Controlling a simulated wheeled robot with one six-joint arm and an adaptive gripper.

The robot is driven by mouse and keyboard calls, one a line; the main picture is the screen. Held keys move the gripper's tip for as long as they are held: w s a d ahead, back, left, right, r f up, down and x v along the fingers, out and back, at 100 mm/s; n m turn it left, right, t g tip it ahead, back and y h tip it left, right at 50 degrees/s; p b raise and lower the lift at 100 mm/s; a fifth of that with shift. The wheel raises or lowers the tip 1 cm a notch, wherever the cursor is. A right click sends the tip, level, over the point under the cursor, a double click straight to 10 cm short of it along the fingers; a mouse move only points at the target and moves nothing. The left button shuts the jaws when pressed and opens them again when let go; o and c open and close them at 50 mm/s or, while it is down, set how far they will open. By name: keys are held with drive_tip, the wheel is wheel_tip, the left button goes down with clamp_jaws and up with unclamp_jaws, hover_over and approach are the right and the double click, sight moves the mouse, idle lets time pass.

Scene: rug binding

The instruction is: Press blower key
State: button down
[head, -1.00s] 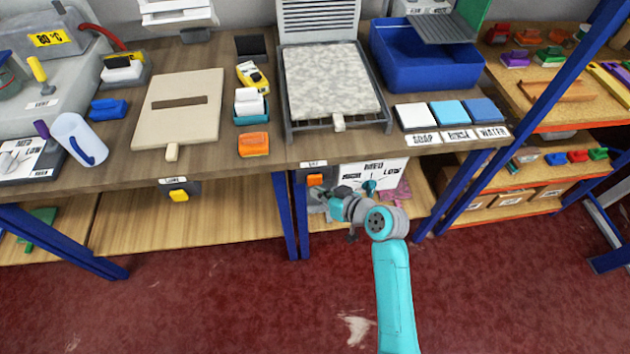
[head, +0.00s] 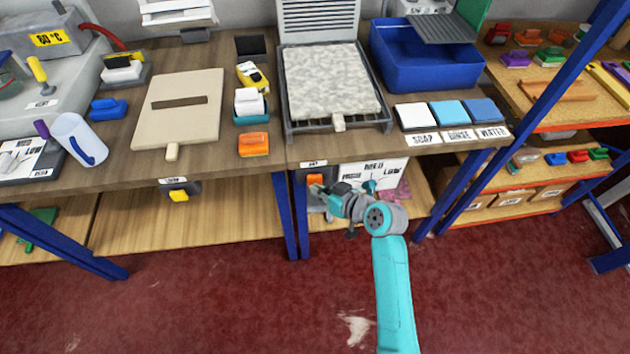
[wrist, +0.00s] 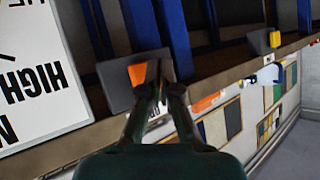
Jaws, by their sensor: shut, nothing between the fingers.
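An orange key (head: 314,179) sits on a dark housing under the front edge of the table, below a small label that I cannot read surely. A yellow key (head: 179,195) on a similar housing is further left. I cannot tell from the labels which is the blower key. My gripper (head: 320,190) is shut and empty, right at the orange key in the head view. In the wrist view my fingertips (wrist: 162,90) are just right of the orange key (wrist: 137,74) and partly cover its housing. I cannot tell whether they touch it.
A white dial panel (head: 371,174) marked HIGH, MED and LOW is just right of my gripper. A blue table leg (head: 284,215) stands close to the left. The tabletop overhangs above, with a framed speckled mat (head: 330,82).

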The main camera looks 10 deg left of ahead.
drive_tip(key=shift+w+a, duration=0.15)
drive_tip(key=shift+w, duration=0.35)
idle(0.7)
drive_tip(key=shift+s, duration=0.1)
drive_tip(key=shift+s+d, duration=0.3)
drive_tip(key=shift+s, duration=0.5)
drive_tip(key=shift+s, duration=0.1)
drive_tip(key=s, duration=0.2)
drive_tip(key=s+d, duration=0.1)
drive_tip(key=s, duration=0.1)
drive_tip(key=shift+s+d, duration=0.15)
drive_tip(key=shift+s, duration=0.15)
idle(0.7)
